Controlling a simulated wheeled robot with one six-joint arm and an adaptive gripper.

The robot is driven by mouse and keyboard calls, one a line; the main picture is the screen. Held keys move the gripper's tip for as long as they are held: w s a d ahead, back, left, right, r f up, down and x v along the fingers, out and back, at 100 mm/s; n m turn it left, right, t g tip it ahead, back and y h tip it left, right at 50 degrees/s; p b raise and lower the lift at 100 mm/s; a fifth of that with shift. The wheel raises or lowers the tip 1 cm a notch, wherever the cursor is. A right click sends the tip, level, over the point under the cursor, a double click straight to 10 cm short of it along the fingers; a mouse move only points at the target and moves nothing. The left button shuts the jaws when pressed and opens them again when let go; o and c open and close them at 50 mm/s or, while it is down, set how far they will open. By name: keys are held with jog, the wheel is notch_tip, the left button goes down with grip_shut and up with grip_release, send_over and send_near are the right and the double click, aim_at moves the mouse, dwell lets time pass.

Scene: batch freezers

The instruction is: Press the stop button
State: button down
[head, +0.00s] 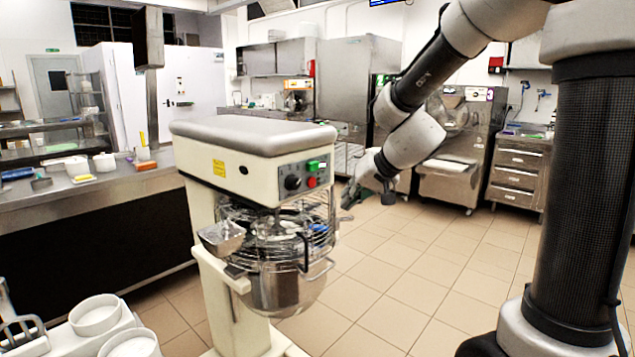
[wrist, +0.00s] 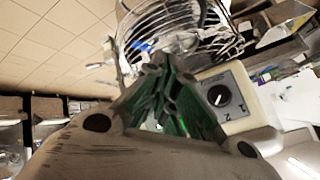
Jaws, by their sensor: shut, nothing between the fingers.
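A planetary mixer (head: 250,135) stands in the middle of the head view. Its control panel has a black dial (head: 292,183), a green button (head: 313,166) and, below that, a small red button (head: 311,182), which looks like the stop button. My gripper (head: 346,200) is to the right of the panel, apart from it, with its fingers low and close to the mixer's side. In the wrist view my gripper (wrist: 163,62) is shut and empty. The dial (wrist: 219,96) shows to the right of the fingers there. The red button is not visible in that view.
The wire guard (head: 275,225) and steel bowl (head: 288,285) sit below the panel. A steel counter (head: 80,200) is at left, and a white tray with round tubs (head: 97,315) at lower left. Tiled floor (head: 420,250) is clear to the right.

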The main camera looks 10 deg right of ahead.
aim_at(311, 182)
jog(key=shift+w+d, duration=0.15)
jog(key=shift+d, duration=0.05)
jog(key=shift+a, duration=0.1)
jog(key=w+a, duration=0.5)
jog(key=w, duration=0.2)
dwell(0.5)
jog(key=shift+w+a, duration=0.1)
dwell(1.2)
jog(key=shift+w+a, duration=0.2)
jog(key=shift+w, duration=0.05)
jog(key=shift+w+a, duration=0.25)
jog(key=shift+w, duration=0.1)
dwell(0.8)
jog(key=shift+s+d, duration=0.5)
jog(key=shift+s, duration=0.2)
